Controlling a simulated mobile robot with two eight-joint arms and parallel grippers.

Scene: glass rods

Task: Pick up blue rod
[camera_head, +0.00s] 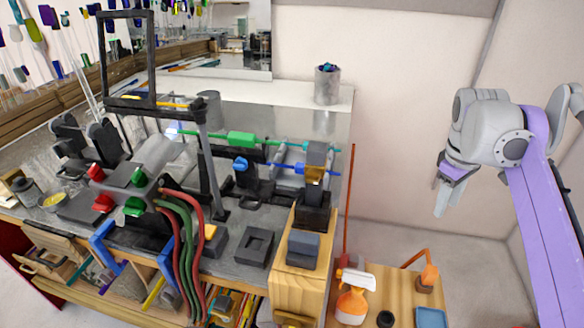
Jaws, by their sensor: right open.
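A thin rod with blue parts (300,168) lies roughly level above the grey worktop, its right end by a small block-topped stand (316,175). A green rod with a thick green sleeve (241,139) runs just behind it, nearly parallel. My right gripper (441,200) is open and empty, pointing down in front of the pale wall, well to the right of the rods and apart from them. My left gripper is not in view.
A black frame (203,150) stands left of the rods. Red and green hoses (190,245) hang at the front. A grey cup (327,84) stands behind. A low wooden table (385,292) holds an orange spray bottle (354,300). Air around my right gripper is free.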

